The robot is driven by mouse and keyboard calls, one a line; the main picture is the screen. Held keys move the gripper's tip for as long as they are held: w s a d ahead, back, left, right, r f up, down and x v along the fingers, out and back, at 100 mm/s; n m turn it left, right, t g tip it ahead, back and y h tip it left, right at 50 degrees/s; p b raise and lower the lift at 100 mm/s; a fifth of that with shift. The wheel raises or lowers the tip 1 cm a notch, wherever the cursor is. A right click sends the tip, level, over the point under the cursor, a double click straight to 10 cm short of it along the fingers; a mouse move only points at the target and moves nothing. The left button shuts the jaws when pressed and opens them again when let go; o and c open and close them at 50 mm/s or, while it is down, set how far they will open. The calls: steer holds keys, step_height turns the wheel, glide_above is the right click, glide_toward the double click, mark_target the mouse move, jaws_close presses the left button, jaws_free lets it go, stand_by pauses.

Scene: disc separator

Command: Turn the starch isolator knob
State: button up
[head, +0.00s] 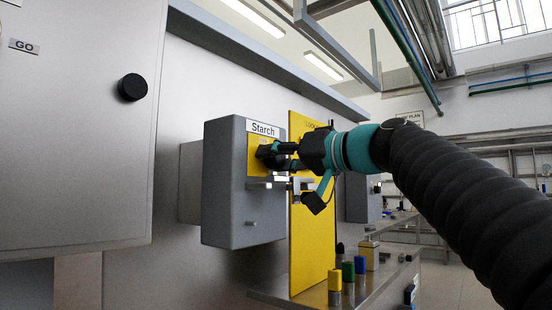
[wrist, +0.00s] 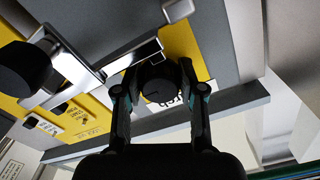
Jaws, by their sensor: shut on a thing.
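The starch isolator is a grey box (head: 228,200) on the wall, with a white "Starch" label (head: 262,129) above a yellow plate (head: 252,156). The black isolator knob (wrist: 157,82) sits on the yellow plate, between my finger pads in the wrist view. My gripper (head: 270,154) reaches in from the right in the head view and is shut on the knob. In the head view the fingers largely hide the knob. The knob's exact angle is hard to read.
A metal bracket (wrist: 125,60) lies close beside the knob. A yellow board (head: 308,225) stands just right of the box. Coloured padlock-like items (head: 347,272) stand on a shelf below. A grey cabinet (head: 75,150) with a black knob (head: 132,87) is at left.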

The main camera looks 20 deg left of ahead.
steer(key=o, duration=1.1)
steer(key=shift+o, duration=0.2)
steer(key=v, duration=1.2)
